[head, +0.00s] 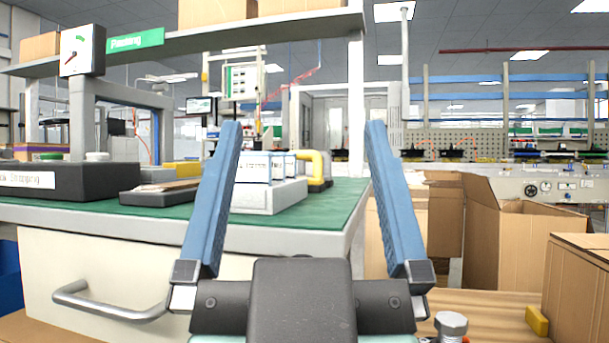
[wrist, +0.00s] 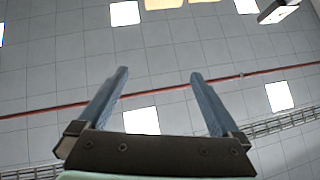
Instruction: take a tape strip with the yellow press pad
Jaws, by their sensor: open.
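My gripper (head: 303,125) is open and empty, its two blue fingers pointing up in front of the green-topped bench. In the wrist view the open fingers (wrist: 159,73) point at the ceiling with nothing between them. Several yellow things show in the head view: a low yellow block (head: 183,168) towards the back of the bench, a bent yellow bar (head: 318,165) by a grey-white block, and a small yellow block (head: 537,320) on a wooden surface at lower right. I cannot tell which is the press pad. I cannot make out a tape strip.
The bench (head: 345,195) carries a black labelled case (head: 85,183) at left and a grey block with white boxes (head: 268,196) near its right end. A drawer handle (head: 110,303) sticks out in front. Open cardboard boxes (head: 510,235) stand at right. A shelf (head: 270,32) spans above.

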